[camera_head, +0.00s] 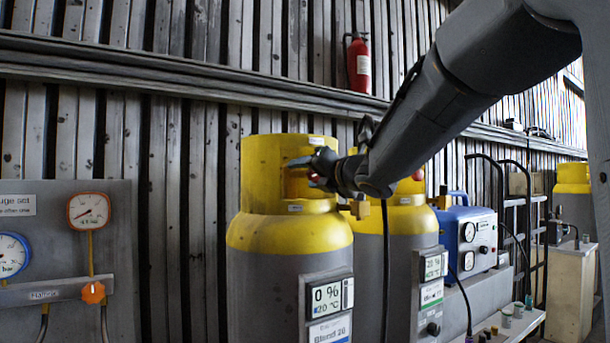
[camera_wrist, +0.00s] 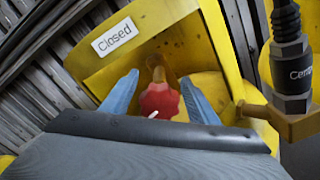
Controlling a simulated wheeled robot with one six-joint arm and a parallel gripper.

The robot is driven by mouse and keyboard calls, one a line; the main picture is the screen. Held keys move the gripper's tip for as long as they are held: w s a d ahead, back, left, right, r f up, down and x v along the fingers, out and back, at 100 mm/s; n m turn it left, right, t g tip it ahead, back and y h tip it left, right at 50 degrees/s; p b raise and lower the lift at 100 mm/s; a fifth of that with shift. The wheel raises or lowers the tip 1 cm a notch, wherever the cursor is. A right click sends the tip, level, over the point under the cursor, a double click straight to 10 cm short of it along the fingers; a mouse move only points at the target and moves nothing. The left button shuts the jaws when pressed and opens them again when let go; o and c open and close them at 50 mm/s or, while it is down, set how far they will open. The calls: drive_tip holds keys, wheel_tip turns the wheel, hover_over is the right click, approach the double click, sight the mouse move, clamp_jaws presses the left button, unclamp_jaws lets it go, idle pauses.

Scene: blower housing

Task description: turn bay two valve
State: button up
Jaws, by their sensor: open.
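A yellow-topped gas cylinder (camera_head: 285,233) stands in the middle of the head view, with its valve inside the cut-out of its yellow collar. In the wrist view the valve shows a red knob (camera_wrist: 158,101) on a brass stem. A label reading "Closed" (camera_wrist: 115,36) is on the collar above it. My gripper (camera_head: 311,171) reaches into the collar opening from the right. Its blue fingers (camera_wrist: 160,78) are open, one on each side of the red knob, with visible gaps. I cannot read a bay number on this cylinder.
A second yellow-topped cylinder (camera_head: 412,222) stands close on the right. A black hose connector (camera_wrist: 291,60) on a brass fitting is right of the fingers. Display panels (camera_head: 328,297) front the cylinders. A gauge panel (camera_head: 60,250) is at left, a blue unit (camera_head: 470,240) at right.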

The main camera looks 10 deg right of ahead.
drive_tip(key=c, duration=1)
drive_tip(key=shift+c, duration=0.2)
drive_tip(key=shift+m, duration=0.4)
drive_tip(key=m+p, duration=0.1)
drive_tip(key=m, duration=0.2)
drive_tip(key=shift+m+p, duration=0.3)
drive_tip(key=shift+p, duration=0.1)
drive_tip(key=m+p, duration=0.2)
drive_tip(key=m, duration=0.2)
drive_tip(key=shift+m, duration=0.3)
drive_tip(key=m+p, duration=0.4)
drive_tip(key=m, duration=0.2)
drive_tip(key=shift+p, duration=0.35)
drive_tip(key=m+p, duration=0.4)
drive_tip(key=m, duration=0.2)
drive_tip(key=shift+m, duration=0.3)
